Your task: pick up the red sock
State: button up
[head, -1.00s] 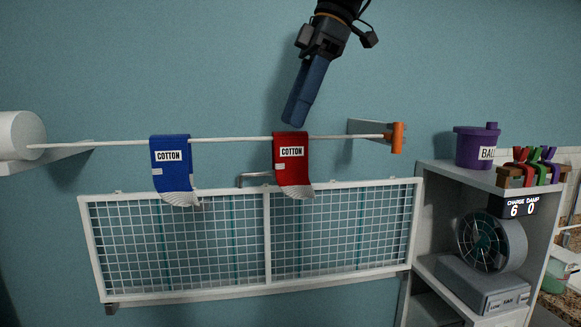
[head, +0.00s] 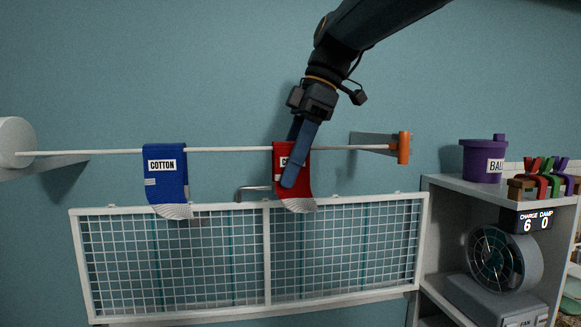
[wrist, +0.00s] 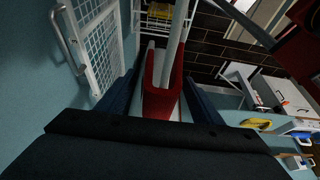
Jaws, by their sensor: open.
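The red sock (head: 304,190) hangs folded over the white rod, with a white label and a grey toe. My gripper (head: 294,180) is lowered in front of it and its blue fingers cover part of the sock and label in the head view. In the wrist view the red sock (wrist: 161,92) stands between the two spread fingers of my gripper (wrist: 160,100), with a gap on at least the right side. The jaws are open. I cannot tell whether the left finger touches the sock.
A blue sock (head: 165,180) marked COTTON hangs left on the same rod (head: 230,150). The rod ends at an orange cap (head: 404,147). A white mesh rack (head: 240,265) is below. A shelf (head: 440,183) at right holds a purple bin (head: 480,160), colored pegs and a fan (head: 503,262).

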jog(key=shift+x, duration=1.35)
jog(key=c, duration=1.1)
jog(key=shift+c, duration=0.2)
jog(key=shift+r, duration=0.15)
